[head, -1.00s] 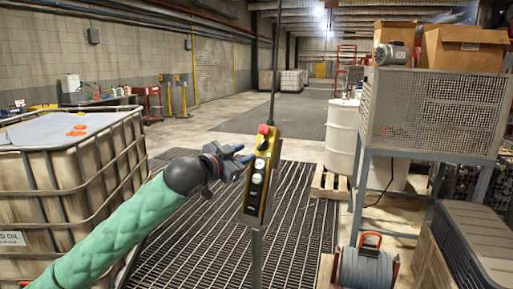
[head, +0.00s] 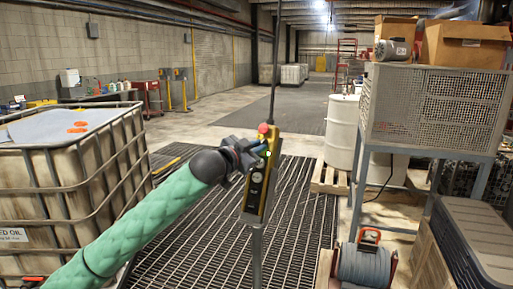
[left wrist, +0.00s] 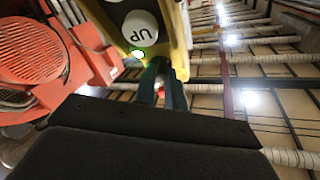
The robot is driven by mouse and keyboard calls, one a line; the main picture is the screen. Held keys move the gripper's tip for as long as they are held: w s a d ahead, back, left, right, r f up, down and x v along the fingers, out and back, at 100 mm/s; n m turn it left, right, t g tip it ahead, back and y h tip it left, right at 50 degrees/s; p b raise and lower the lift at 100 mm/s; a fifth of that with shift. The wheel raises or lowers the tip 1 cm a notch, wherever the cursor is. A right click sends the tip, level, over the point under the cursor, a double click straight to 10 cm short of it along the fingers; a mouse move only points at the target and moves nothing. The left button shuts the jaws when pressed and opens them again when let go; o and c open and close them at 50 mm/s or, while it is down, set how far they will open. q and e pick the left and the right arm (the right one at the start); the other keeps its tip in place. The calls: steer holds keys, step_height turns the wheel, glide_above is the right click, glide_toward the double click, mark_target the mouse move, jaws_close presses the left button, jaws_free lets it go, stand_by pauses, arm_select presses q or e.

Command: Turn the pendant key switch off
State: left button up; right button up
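The yellow pendant (head: 247,212) hangs upright in the middle of the head view, with a red knob (head: 263,128) on top and a dark button face. A small green light is lit on it, also visible in the left wrist view (left wrist: 137,54) beside a white UP button (left wrist: 140,27). My left gripper (head: 262,148) is at the pendant's upper face, just below the red knob. Its two blue fingers (left wrist: 164,85) are close together, with a narrow gap between them. The key switch is hidden by the gripper, so I cannot tell whether the fingers hold it. My right gripper is out of view.
A caged liquid tank (head: 75,185) stands at the left. A wire-mesh cabinet (head: 430,105) with boxes and white drums (head: 341,131) are on the right. A cable reel (head: 364,262) sits at the front right. The grated floor around the pendant is clear.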

arm_select(q)
jaws_close()
